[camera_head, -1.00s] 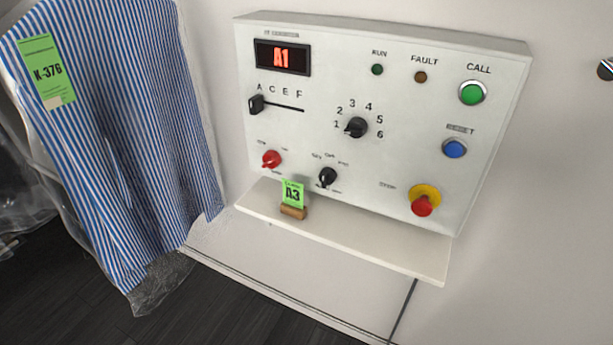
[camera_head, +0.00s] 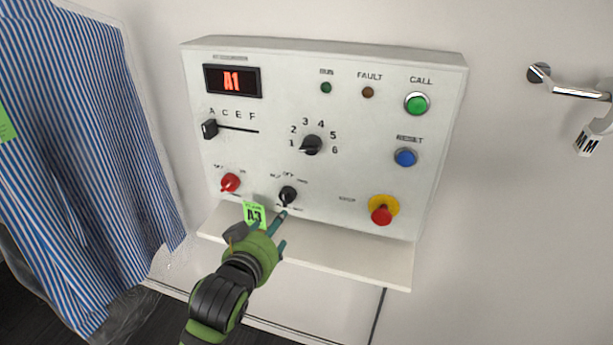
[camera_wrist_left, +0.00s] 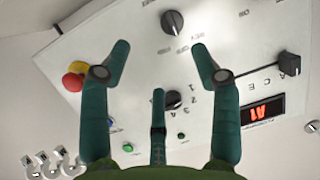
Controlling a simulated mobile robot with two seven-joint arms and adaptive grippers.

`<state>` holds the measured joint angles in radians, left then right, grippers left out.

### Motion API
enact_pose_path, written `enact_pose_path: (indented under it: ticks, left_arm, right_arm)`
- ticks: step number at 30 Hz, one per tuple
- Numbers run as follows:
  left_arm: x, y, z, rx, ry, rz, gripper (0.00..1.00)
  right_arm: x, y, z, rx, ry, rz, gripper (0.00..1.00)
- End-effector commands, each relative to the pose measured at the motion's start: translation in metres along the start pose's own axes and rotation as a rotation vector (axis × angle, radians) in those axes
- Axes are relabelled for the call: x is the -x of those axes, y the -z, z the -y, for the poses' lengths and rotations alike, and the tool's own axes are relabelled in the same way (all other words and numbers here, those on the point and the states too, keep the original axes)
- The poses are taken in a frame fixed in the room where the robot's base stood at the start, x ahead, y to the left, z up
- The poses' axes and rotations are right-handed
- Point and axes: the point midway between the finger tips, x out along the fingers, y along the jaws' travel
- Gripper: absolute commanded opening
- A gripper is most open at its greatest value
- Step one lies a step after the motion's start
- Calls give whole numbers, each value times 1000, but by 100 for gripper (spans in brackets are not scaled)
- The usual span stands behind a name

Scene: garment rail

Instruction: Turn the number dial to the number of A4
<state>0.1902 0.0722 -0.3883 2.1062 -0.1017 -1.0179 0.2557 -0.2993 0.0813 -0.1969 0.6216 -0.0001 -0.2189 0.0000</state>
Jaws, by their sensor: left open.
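The number dial (camera_head: 312,145) is a black knob ringed by the numbers 1 to 6 on the white control panel (camera_head: 240,135). Its pointer faces left toward 1. The display (camera_head: 232,81) reads A1 in red. My left gripper (camera_head: 281,233) is open, in front of the panel's lower edge and below the dial, beside the green A3 tag (camera_head: 254,214), which it partly covers. In the left wrist view its fingers spread before the panel, and the number dial (camera_wrist_left: 173,99) shows between them, beside the middle finger. I see no contact with the dial. My right gripper is not in view.
A black three-position knob (camera_head: 287,195) and a red knob (camera_head: 230,182) sit below the dial. A letter slider (camera_head: 210,129) is at left, and a red stop button (camera_head: 381,215) at lower right. A shelf (camera_head: 350,262) juts out below. Striped shirt (camera_head: 90,150) hangs left.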

Motion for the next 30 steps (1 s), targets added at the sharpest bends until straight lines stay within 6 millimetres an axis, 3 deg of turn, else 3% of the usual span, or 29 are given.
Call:
enact_pose_path:
  ticks: [1, 3, 6, 9, 14, 24, 30]
  left_arm:
    - [-8, 36, -10, -11, -19, -84, 63]
    - [-14, 73, -21, -22, -42, -174, 63]
    - [-17, 108, -34, -33, -69, -262, 63]
    - [-18, 126, -40, -40, -82, -304, 63]
    - [-27, 134, -43, -41, -86, -314, 63]
    - [-69, 147, -47, -41, -85, -312, 63]
    - [-82, 149, -47, -41, -84, -311, 63]
  right_arm:
    - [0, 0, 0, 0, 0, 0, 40]
    - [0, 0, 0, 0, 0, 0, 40]
    - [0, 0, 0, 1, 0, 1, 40]
    - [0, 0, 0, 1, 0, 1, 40]
    - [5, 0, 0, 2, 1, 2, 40]
    - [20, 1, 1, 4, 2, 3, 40]
    - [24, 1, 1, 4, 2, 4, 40]
